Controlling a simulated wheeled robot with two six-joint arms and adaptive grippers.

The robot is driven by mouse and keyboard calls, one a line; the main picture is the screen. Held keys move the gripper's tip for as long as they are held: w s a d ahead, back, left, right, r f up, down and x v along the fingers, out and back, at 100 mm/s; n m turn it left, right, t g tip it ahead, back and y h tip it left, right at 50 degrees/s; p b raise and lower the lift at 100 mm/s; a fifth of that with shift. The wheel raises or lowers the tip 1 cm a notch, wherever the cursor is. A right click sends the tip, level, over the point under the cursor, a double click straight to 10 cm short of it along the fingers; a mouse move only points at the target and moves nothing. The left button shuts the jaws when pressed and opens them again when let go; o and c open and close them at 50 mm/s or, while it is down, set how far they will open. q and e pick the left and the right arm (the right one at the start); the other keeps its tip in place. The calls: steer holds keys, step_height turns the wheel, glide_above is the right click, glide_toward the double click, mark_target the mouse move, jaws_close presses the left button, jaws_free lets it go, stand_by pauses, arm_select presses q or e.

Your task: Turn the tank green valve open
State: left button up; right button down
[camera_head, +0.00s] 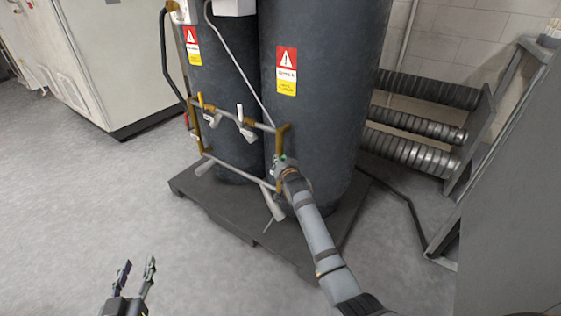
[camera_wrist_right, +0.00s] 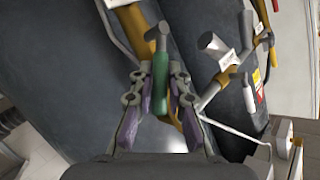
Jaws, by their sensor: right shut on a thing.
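The green valve (camera_wrist_right: 160,68) is a small green handle low on the front of the right dark tank (camera_head: 330,110), beside a brass pipe (camera_wrist_right: 138,25). My right gripper (camera_wrist_right: 158,88) is shut on it, with one finger on each side of the handle. In the head view my right gripper (camera_head: 281,164) reaches the tank's lower pipework, and its wrist hides most of the valve. Only a speck of green shows there. My left gripper (camera_head: 136,266) is open and empty over the floor at the lower left, far from the tanks.
A second dark tank (camera_head: 222,95) stands to the left on the same dark pallet (camera_head: 300,255). White-handled valves (camera_head: 240,114) and thin pipes cross the tank fronts. Ribbed pipes (camera_head: 420,122) and a grey frame stand at the right. The left floor is clear.

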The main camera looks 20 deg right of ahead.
steer(key=c, duration=1.3)
jaws_free()
steer(key=v, duration=1.2)
